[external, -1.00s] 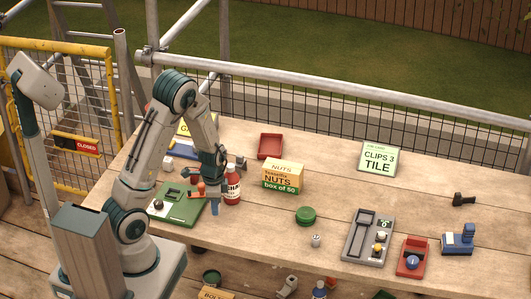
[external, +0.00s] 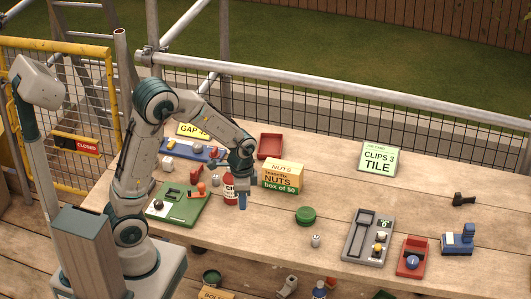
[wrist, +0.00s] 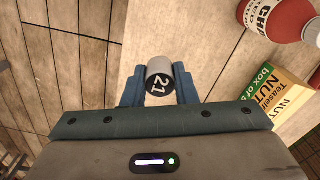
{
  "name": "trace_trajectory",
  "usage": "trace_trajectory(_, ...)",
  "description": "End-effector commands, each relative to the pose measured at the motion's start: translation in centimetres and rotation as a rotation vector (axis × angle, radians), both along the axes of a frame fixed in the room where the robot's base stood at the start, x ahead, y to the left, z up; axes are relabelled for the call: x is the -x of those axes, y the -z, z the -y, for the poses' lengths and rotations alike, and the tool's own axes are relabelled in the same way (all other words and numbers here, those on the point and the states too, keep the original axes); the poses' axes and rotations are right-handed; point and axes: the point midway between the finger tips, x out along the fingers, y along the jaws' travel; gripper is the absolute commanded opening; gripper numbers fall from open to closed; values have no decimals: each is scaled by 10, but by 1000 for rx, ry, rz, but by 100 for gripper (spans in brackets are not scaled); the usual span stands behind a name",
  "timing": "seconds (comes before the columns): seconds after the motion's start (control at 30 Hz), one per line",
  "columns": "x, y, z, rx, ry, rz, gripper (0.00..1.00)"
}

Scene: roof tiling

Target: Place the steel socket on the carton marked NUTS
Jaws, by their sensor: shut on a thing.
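The steel socket (wrist: 160,75), a short grey cylinder with a dark end marked 21, is between the blue fingers of my gripper (wrist: 160,88) in the wrist view. My gripper (external: 242,203) is shut on it, above the bench and just in front of the red bottle. The socket cannot be made out in the external view. The carton marked NUTS (external: 283,178), yellow and green with an orange band, stands upright on the bench, right of my gripper. It also shows at the right of the wrist view (wrist: 272,100). No object shows on its top.
A red bottle (external: 230,190) stands close to my gripper, left of the carton. A green tray (external: 178,212) lies at left. A red tray (external: 271,145) is behind the carton.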

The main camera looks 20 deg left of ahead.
Motion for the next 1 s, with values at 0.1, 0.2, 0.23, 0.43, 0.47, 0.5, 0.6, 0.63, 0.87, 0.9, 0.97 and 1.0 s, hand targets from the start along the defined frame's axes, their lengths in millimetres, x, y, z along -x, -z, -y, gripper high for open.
trace_trajectory(0.1, -32, -9, 23, 1, -7, 4, 3)
trace_trajectory(0.2, -57, -19, 40, 0, -13, 5, 3)
trace_trajectory(0.23, -63, -22, 46, 0, -14, 5, 3)
trace_trajectory(0.43, -107, -42, 76, 0, -23, 4, 3)
trace_trajectory(0.47, -113, -45, 80, 1, -24, 5, 3)
trace_trajectory(0.5, -120, -48, 85, -1, -26, 2, 3)
trace_trajectory(0.6, -137, -58, 96, 1, -31, 1, 3)
trace_trajectory(0.63, -142, -61, 99, 2, -32, 2, 3)
trace_trajectory(0.87, -162, -75, 112, 3, -38, -1, 3)
trace_trajectory(0.9, -164, -76, 113, 3, -39, -2, 3)
trace_trajectory(0.97, -167, -76, 112, 2, -40, -3, 3)
trace_trajectory(1.0, -171, -74, 111, 2, -41, -4, 3)
